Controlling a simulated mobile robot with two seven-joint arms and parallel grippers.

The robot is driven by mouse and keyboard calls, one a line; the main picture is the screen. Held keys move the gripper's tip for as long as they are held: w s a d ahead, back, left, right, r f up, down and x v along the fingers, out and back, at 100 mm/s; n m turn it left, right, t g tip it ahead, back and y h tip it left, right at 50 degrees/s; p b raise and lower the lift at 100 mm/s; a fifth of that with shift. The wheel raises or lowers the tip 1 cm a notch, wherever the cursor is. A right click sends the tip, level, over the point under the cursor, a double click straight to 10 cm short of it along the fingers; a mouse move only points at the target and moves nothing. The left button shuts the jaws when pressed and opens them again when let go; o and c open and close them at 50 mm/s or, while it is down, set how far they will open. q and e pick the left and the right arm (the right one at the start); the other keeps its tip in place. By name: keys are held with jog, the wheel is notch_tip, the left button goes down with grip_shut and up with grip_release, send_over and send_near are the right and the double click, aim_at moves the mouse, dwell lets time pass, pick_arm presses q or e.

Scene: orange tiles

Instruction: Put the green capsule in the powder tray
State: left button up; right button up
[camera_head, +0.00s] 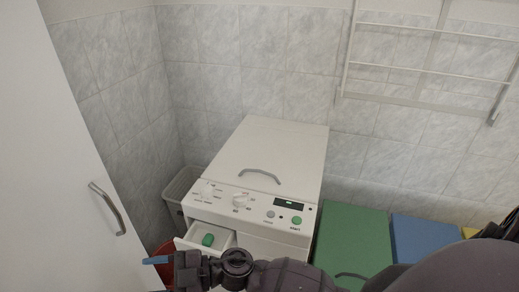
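The green capsule (208,240) shows inside the pulled-out white powder tray (226,238) at the front left of the washing machine (267,155). It looks to lie in the tray, though the depth is hard to judge. My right gripper (156,260) comes in from the lower right and points left, in front of and just below the tray. One blue fingertip shows clearly; I cannot tell how far apart the fingers are. Nothing is seen held in it. My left gripper is out of view.
A white door with a metal handle (108,208) stands at the left. A pale basket (181,188) and a red container (163,250) are beside the machine. Green (350,237) and blue (418,238) bins stand to its right. A white rack (430,52) hangs on the wall.

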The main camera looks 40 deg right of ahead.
jog(key=d+f+m+t+h, duration=0.3)
jog(key=d+m+t+h, duration=0.25)
jog(key=d+m, duration=0.2)
jog(key=d+f+m+t+h, duration=0.4)
jog(key=d+m+t+h, duration=0.1)
jog(key=d+m+h, duration=0.25)
jog(key=s+d+f+m+g+h, duration=0.4)
jog(key=s+d+f+g+h, duration=0.1)
jog(key=s+d+f, duration=0.5)
jog(key=shift+s+d+f+m+g+h, duration=0.3)
jog(key=shift+s+d+m+g, duration=0.15)
jog(key=shift+s+d, duration=0.35)
jog(key=shift+w, duration=0.15)
